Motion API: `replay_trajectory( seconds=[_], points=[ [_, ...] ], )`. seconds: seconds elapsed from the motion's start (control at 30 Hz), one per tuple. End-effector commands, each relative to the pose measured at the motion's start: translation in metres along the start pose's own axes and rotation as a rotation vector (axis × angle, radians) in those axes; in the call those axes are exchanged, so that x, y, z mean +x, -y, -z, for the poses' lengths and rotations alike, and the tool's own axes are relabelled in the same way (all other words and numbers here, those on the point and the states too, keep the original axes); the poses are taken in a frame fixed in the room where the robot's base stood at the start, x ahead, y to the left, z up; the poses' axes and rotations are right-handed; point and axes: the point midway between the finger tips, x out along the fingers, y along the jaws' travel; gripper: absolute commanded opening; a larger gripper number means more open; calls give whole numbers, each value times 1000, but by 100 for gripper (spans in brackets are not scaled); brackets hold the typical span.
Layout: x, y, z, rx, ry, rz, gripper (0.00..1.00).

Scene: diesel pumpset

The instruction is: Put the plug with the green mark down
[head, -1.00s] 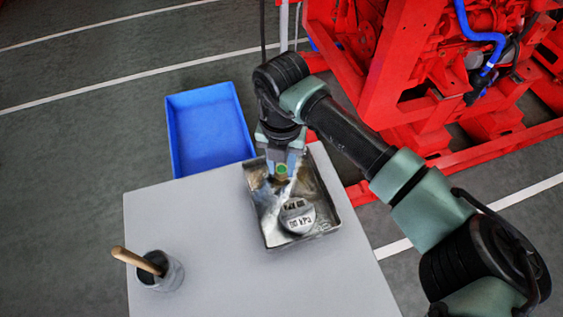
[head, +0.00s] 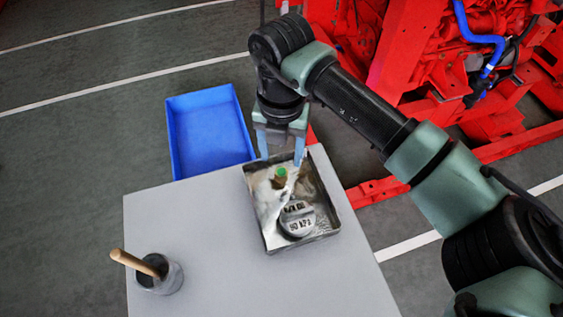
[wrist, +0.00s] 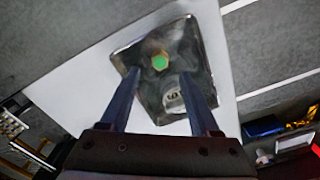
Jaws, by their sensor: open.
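The plug with the green mark (head: 280,177) sits in the metal tray (head: 327,213) on the grey table, toward the tray's far side. It is brass-coloured with a green top, which also shows in the wrist view (wrist: 160,62). My gripper (head: 281,158) is open and empty above the far part of the tray. In the wrist view its two fingers (wrist: 168,76) are spread wide, with the plug visible beyond and between them, apart from both.
A round grey gauge-like part marked kPa (head: 297,219) lies in the tray near the plug. A cup with a wooden-handled tool (head: 160,274) stands at the table's left. A blue bin (head: 209,130) lies beyond the table. Red machinery (head: 440,80) stands at the back right.

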Motion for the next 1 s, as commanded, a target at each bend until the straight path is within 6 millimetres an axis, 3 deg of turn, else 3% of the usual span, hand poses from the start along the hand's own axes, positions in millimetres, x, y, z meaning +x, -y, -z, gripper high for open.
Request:
replay_trajectory(
  seconds=[0.1,0.3,0.73,0.77,0.87,0.97,1.0],
  points=[
    [-26,0,-1,-1,3,1,63],
    [-56,0,0,0,1,2,63],
    [-67,-6,1,-12,-1,-19,63],
    [-68,-13,3,-25,-1,-39,63],
    [-78,-58,14,-110,0,-185,63],
    [-108,-131,40,-248,3,-448,63],
    [-129,-163,56,-309,4,-579,63]
  ],
)
